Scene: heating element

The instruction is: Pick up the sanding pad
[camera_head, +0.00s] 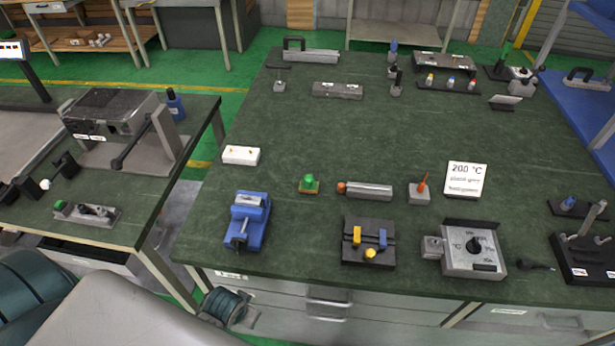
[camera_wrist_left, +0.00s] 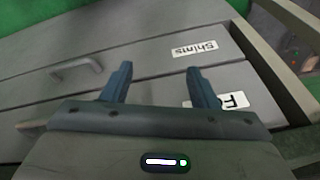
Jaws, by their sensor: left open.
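A small block with a green knob on an orange-brown base (camera_head: 309,184), which looks like the sanding pad, sits upright on the green bench top (camera_head: 270,270), left of the middle. My left gripper (camera_wrist_left: 155,70) is open and empty in the left wrist view, with its two dark fingers apart. It faces the grey drawer fronts (camera_wrist_left: 130,85) below the bench top, away from the pad. The pad does not show in the left wrist view. My right gripper is not in view.
A blue vise (camera_head: 246,220), a white box (camera_head: 241,155) and a grey cylinder with an orange end (camera_head: 368,190) stand around the pad. A clamp fixture (camera_head: 368,243) and a control box (camera_head: 470,250) are nearer the front. The bench centre behind the pad is clear.

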